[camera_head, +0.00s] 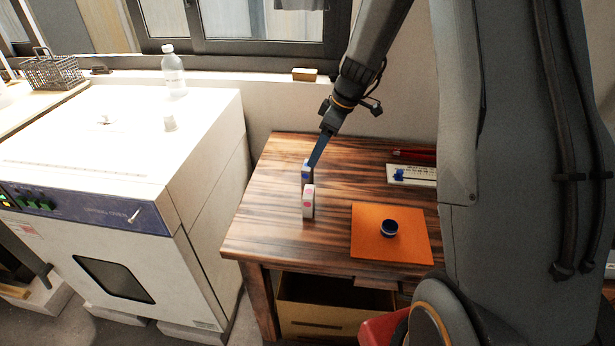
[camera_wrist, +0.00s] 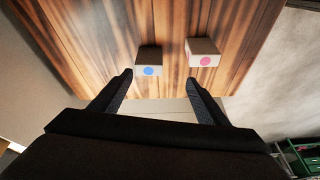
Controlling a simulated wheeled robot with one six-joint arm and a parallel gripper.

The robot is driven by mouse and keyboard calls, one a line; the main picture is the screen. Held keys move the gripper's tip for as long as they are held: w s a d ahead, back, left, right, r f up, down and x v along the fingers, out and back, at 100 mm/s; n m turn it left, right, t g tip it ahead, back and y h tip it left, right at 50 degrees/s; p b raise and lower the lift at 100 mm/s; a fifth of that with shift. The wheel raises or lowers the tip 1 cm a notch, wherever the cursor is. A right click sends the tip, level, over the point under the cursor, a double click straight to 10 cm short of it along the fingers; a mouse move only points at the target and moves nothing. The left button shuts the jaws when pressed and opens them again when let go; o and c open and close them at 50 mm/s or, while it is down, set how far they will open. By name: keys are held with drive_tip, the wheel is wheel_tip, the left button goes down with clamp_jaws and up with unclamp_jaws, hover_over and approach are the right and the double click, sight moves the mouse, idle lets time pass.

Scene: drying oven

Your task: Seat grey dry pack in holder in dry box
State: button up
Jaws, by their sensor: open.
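No pack is clearly grey in these views. A small pale box with a pink dot (camera_head: 308,203) stands upright on the wooden table, and it also shows in the wrist view (camera_wrist: 203,47). A small box with a blue dot (camera_head: 306,175) stands just behind it, and in the wrist view (camera_wrist: 149,56) its dot faces me. My gripper (camera_head: 311,163) is at the blue-dot box. In the wrist view my gripper (camera_wrist: 158,82) is open and empty, with the blue-dot box just beyond and between the fingertips. I cannot tell whether they touch it. No holder or dry box is clearly recognisable.
An orange mat (camera_head: 410,245) with a dark round item (camera_head: 389,228) lies right. A white strip (camera_head: 420,175) lies behind it. The table's left front is clear.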

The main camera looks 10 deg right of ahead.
sight(308, 174)
drive_tip(key=shift+n, duration=0.7)
drive_tip(key=shift+w+a+f+p, duration=0.3)
drive_tip(key=shift+w+f+p, duration=0.25)
drive_tip(key=shift+f, duration=0.85)
drive_tip(key=shift+w+a+f+p, duration=0.4)
drive_tip(key=shift+w+f, duration=0.3)
drive_tip(key=shift+f, duration=0.65)
drive_tip(key=shift+w+a+f+p, duration=0.25)
drive_tip(key=shift+w+f+p, duration=0.35)
drive_tip(key=shift+f, duration=0.8)
drive_tip(key=c, duration=1.2)
